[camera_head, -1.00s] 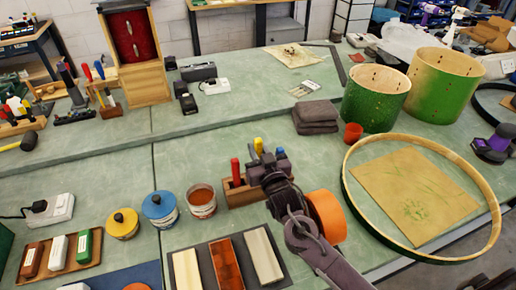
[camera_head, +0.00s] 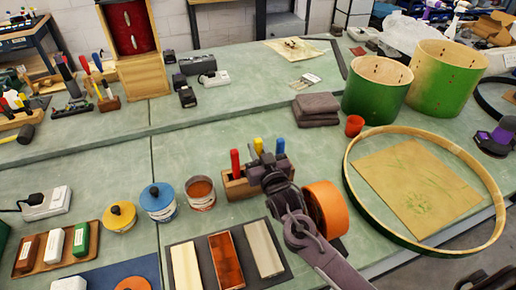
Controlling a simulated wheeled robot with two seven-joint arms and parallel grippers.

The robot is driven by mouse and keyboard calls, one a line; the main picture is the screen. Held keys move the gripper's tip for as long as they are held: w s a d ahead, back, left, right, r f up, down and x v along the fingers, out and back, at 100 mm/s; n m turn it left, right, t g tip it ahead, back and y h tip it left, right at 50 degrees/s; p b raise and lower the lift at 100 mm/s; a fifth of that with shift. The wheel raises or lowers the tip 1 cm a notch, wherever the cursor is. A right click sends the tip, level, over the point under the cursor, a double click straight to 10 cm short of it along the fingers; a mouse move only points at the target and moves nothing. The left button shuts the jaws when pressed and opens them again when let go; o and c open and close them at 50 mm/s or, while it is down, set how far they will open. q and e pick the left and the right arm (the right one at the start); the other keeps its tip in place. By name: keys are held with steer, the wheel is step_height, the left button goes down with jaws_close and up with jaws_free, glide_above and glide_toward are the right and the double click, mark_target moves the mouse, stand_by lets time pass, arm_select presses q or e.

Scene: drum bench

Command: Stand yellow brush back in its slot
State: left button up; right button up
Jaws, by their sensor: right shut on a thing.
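The wooden slotted holder (camera_head: 236,189) stands on the green bench, partly hidden behind my right gripper. A red-handled brush (camera_head: 235,162) stands upright in its left end. The yellow brush (camera_head: 258,145) shows only its handle top, upright above my right gripper (camera_head: 266,162). That gripper is shut on the yellow brush, over the holder. The brush's lower end and its slot are hidden, so I cannot tell how deep it sits. A blue handle (camera_head: 280,146) shows just right of the yellow one, its lower part hidden. My left gripper is out of view.
Open and lidded cans, including a blue-lidded one (camera_head: 158,200), stand left of the holder. A dark tray (camera_head: 203,243) with long blocks lies in front. A small red cup (camera_head: 354,126), folded cloths (camera_head: 317,108) and a large hoop (camera_head: 349,178) lie to the right.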

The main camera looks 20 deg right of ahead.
steer(key=shift+f+b, duration=0.4)
steer(key=shift+f, duration=0.35)
steer(key=o, duration=0.8)
steer(key=shift+s+f, duration=0.1)
steer(key=shift+s, duration=0.3)
steer(key=s+b, duration=0.1)
steer(key=s, duration=0.6)
steer(key=shift+d+b, duration=0.15)
steer(key=shift+b, duration=0.25)
steer(key=shift+s, duration=0.1)
